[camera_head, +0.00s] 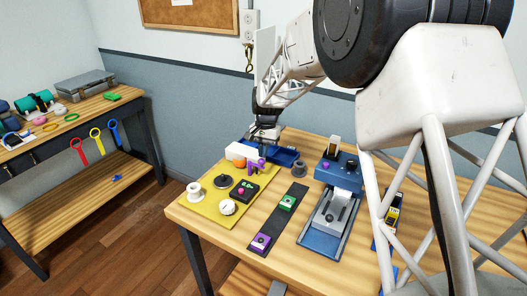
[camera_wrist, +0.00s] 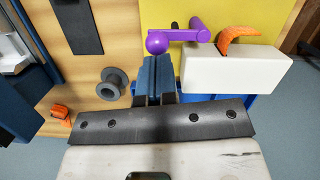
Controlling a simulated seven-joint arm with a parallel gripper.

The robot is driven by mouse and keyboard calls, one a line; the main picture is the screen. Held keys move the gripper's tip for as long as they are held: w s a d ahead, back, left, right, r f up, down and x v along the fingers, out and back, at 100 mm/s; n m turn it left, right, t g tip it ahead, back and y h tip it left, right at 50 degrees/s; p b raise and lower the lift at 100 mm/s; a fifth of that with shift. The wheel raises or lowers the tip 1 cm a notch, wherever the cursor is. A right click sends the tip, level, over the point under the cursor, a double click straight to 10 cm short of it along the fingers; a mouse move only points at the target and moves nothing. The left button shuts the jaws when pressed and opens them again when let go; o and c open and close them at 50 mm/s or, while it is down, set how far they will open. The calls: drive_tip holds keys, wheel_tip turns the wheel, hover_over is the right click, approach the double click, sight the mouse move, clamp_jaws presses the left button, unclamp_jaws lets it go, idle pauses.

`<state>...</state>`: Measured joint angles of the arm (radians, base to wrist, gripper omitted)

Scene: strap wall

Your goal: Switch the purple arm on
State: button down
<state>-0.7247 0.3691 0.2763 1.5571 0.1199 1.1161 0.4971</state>
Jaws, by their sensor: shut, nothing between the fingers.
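The purple arm (camera_head: 257,166) is a small lever at the back right of the yellow board (camera_head: 204,217). In the wrist view the purple arm (camera_wrist: 188,33) has a round ball at its left end and a post at its right. My gripper (camera_head: 264,137) is above the back of the board, close to the lever. In the wrist view its blue fingers (camera_wrist: 154,62) are shut and empty, with their tips just below the ball. I cannot tell whether they touch it. A white block (camera_wrist: 240,72) with an orange curved piece (camera_wrist: 238,38) stands right beside the lever.
A grey spool (camera_head: 298,170) and a blue tray (camera_head: 286,157) are close by. The board also carries a white knob (camera_head: 194,192), a white dial (camera_head: 227,207) and a black box (camera_head: 244,191). A dark strip (camera_head: 277,220) with purple and green switch boxes lies to the right.

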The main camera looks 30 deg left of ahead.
drive_tip(key=shift+s+d+m, duration=0.15)
drive_tip(key=shift+s+m, duration=0.2)
drive_tip(key=shift+m, duration=0.45)
drive_tip(key=shift+s+d+m+y, duration=0.1)
drive_tip(key=shift+s+m+y, duration=0.2)
drive_tip(key=shift+m, duration=0.4)
drive_tip(key=shift+s+m+y, duration=0.2)
drive_tip(key=shift+s+m, duration=0.15)
drive_tip(key=shift+m, duration=0.35)
drive_tip(key=s+a+m, duration=0.1)
drive_tip(key=m, duration=0.3)
drive_tip(key=s+a+m+t+y, duration=0.1)
drive_tip(key=s+m, duration=0.1)
drive_tip(key=m, duration=0.2)
drive_tip(key=s+a+m, duration=0.1)
drive_tip(key=m, duration=0.3)
drive_tip(key=shift+s+m+t+y, duration=0.3)
drive_tip(key=shift+s+t+y, duration=0.1)
drive_tip(key=shift+w+f, duration=0.1)
drive_tip(key=shift+w, duration=0.15)
drive_tip(key=shift+w+a, duration=0.3)
drive_tip(key=shift+w, duration=0.2)
